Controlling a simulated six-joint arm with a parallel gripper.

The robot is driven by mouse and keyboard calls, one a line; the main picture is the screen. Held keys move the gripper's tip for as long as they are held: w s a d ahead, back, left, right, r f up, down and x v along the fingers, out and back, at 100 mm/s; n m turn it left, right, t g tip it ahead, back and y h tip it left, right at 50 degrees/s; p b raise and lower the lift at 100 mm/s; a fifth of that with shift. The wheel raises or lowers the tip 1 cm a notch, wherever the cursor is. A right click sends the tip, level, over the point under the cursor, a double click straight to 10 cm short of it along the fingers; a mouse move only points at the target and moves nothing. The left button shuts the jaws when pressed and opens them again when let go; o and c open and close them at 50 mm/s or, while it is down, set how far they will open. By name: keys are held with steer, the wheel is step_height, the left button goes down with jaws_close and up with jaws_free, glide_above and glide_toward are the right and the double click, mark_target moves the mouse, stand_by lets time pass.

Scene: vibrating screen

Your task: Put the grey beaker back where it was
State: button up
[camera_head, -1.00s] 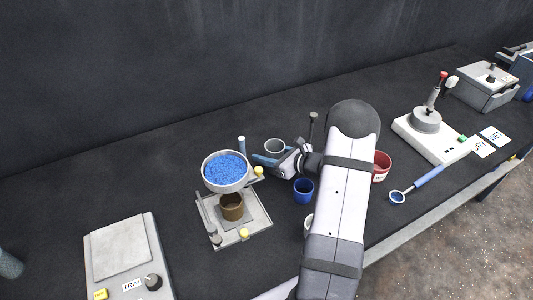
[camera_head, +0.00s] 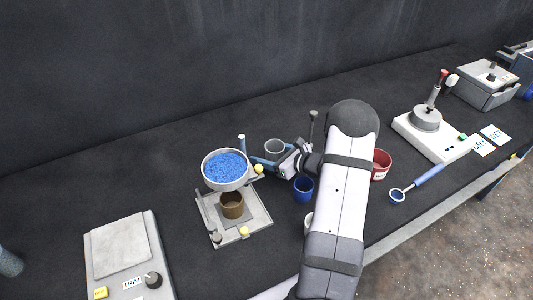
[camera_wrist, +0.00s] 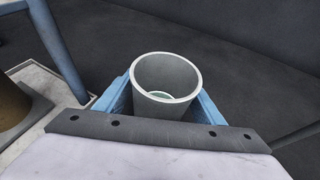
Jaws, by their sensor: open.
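The grey beaker (camera_head: 275,147) stands upright on the dark table, just behind and right of the stand with the blue-filled bowl. In the wrist view the grey beaker (camera_wrist: 166,80) sits between the two blue fingers of my gripper (camera_wrist: 165,100), one on each side of it. My gripper (camera_head: 268,158) is open around the beaker, low near the table. The beaker looks empty, with a pale greenish ring at its inner bottom. Its lower outside is hidden by my gripper.
The stand (camera_head: 257,222) holds a bowl of blue granules (camera_head: 226,168) above a brown cup (camera_head: 232,205), close to my gripper's left. A blue cup (camera_head: 303,189) is near my wrist, and a red container (camera_head: 381,165) is partly behind my arm. Table behind the beaker is clear.

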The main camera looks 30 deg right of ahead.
steer(key=shift+r, duration=0.2)
steer(key=b+v, duration=0.2)
steer(key=v, duration=0.8)
steer(key=shift+s+d, duration=0.15)
steer(key=shift+s, duration=0.05)
steer(key=shift+v, duration=0.75)
